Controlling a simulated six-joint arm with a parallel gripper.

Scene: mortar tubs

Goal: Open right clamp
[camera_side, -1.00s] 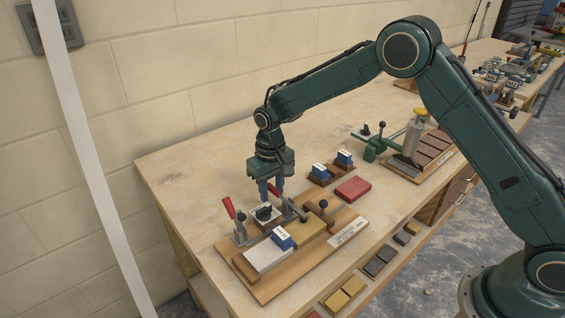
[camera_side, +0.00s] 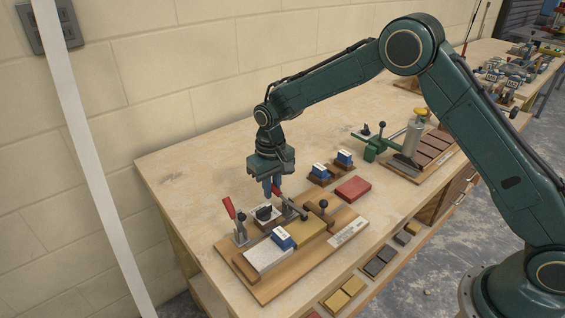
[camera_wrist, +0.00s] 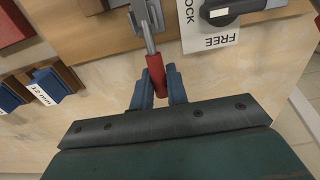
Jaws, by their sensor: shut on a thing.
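The right clamp (camera_side: 291,208) is a grey metal toggle clamp with a red handle (camera_wrist: 156,75) on a wooden board (camera_side: 262,291). My gripper (camera_wrist: 158,90) has its blue fingers on both sides of that red handle and is shut on it. In the side view my gripper (camera_side: 273,189) hangs over the board with the handle tip showing just below the fingers. The left clamp (camera_side: 240,231) has its red handle (camera_side: 229,207) raised and tilted. A black knob on a white plate (camera_side: 264,212) sits between the clamps; its FREE label (camera_wrist: 221,41) shows in the wrist view.
Blue labelled blocks (camera_side: 344,158) and a red block (camera_side: 353,188) lie behind, right. The table's left part is clear.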

